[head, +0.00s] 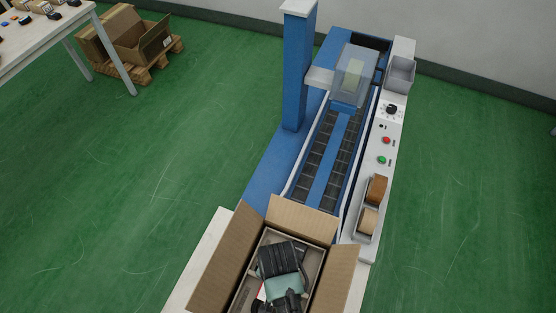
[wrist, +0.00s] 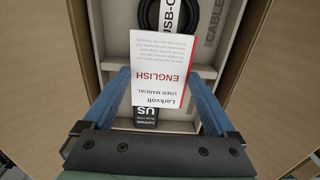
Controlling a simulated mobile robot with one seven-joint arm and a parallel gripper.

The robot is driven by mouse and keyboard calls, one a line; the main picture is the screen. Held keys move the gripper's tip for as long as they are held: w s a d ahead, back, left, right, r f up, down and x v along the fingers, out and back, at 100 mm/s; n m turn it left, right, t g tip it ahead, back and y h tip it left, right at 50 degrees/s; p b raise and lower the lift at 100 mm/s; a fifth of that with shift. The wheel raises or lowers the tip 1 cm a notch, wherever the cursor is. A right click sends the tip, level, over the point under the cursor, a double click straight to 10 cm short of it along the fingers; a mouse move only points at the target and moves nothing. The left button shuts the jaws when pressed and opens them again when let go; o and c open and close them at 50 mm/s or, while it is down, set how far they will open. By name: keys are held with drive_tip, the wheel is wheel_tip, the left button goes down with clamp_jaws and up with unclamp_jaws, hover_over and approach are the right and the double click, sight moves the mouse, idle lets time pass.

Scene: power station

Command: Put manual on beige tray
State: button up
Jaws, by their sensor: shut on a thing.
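The manual (wrist: 165,72) is a white booklet with red and grey print reading "USER MANUAL ENGLISH". My gripper (wrist: 162,84) is shut on it, with one blue finger at each side edge. In the head view my gripper reaches down into the open cardboard box (head: 340,275), and only a red and white sliver of the manual (head: 261,292) shows beside it. I cannot tell how far the manual is above the insert. The beige tray (head: 368,222) appears to be the lighter small bin at the near end of the conveyor's right panel, well apart from my gripper.
Raised flaps surround the box. A blue column (head: 298,75) stands left of the conveyor.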

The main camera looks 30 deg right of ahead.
drive_tip(key=shift+f, duration=0.2)
drive_tip(key=o, duration=1)
wheel_tip(320, 180, up, 12)
drive_tip(key=shift+r, duration=0.1)
